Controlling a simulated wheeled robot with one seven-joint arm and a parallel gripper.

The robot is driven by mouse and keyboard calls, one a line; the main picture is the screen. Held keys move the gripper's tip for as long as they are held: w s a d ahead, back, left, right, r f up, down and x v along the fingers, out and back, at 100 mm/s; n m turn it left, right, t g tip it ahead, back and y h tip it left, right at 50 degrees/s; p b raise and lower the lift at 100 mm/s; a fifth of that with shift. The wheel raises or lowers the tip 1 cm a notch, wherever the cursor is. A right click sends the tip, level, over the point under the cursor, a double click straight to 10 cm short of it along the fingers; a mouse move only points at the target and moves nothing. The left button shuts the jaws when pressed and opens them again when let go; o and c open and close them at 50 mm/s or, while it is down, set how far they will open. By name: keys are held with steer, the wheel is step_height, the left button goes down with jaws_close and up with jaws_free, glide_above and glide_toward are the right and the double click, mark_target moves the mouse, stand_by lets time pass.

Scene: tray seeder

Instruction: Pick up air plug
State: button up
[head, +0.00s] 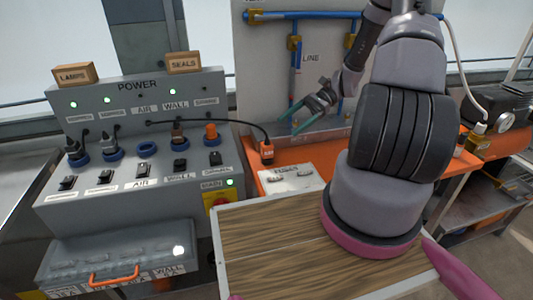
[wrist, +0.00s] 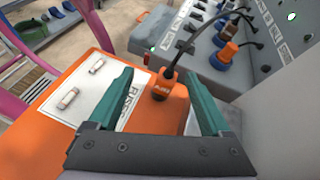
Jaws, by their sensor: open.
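The air plug (head: 267,152) is orange with an AIR label and stands on the orange bench, with a black cable running from its top to the power panel. In the wrist view the air plug (wrist: 160,90) sits between the teal fingers of my gripper (wrist: 161,78), nearer the left finger, with gaps on both sides. In the head view my gripper (head: 290,120) is open and empty, above and to the right of the plug. The plug's lower part is partly hidden in the wrist view.
The grey power panel (head: 120,92) stands left of the bench, with a blue AIR socket (head: 148,148) that holds no plug. A white fuse sheet (head: 290,178) with two fuses lies in front of the plug. A grey wall board (head: 262,70) with blue pipes stands behind.

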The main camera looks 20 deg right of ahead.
steer(key=f+m+y, duration=0.1)
steer(key=f, duration=0.1)
steer(key=f+m+t+y, duration=0.1)
steer(key=f+y, duration=0.1)
steer(key=f, duration=0.1)
steer(key=f+m+t+y, duration=0.1)
steer(key=f+m, duration=0.1)
steer(key=shift+w+a+f+y, duration=0.1)
steer(key=shift+a+f+y, duration=0.1)
steer(key=shift+f+y, duration=0.1)
steer(key=shift+a+f+m+t+y, duration=0.15)
steer(key=shift+f+m+t+y, duration=0.15)
steer(key=shift+f+t, duration=0.2)
steer(key=a, duration=0.5)
steer(key=shift+a, duration=0.1)
steer(key=shift+w+a+f, duration=0.1)
steer(key=shift+a+f, duration=0.05)
steer(key=shift+a, duration=1.2)
steer(key=shift+w+a+f, duration=0.1)
steer(key=shift+a+f, duration=0.05)
steer(key=shift+a, duration=1.2)
jaws_close()
steer(key=shift+r, duration=0.1)
step_height(320, 180, up, 18)
steer(key=shift+f, duration=0.25)
